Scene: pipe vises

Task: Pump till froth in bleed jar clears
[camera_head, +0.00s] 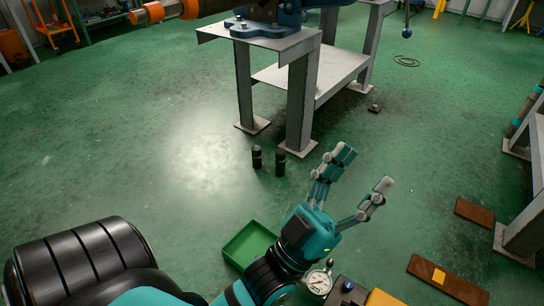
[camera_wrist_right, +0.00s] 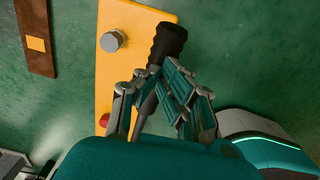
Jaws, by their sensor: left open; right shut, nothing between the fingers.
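A yellow pump body (camera_wrist_right: 150,12) with a silver round cap (camera_wrist_right: 113,40) lies under my right gripper (camera_wrist_right: 155,76) in the right wrist view. The pump's lever, with a black grip (camera_wrist_right: 167,42) and grey rod, runs between or just behind the right fingers; I cannot tell which. The right gripper is shut with nothing held. In the head view, a bit of the yellow body (camera_head: 384,298) shows at the bottom edge beside a round dial gauge (camera_head: 319,282). My left gripper (camera_head: 364,169) is open and empty above the floor. I cannot make out a bleed jar or froth.
A green tray (camera_head: 248,246) sits on the floor left of the gauge. Two dark cylinders (camera_head: 268,160) stand near the grey vise table (camera_head: 270,40). Brown plates (camera_head: 447,278) lie at the right by another table's leg. The green floor at left is clear.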

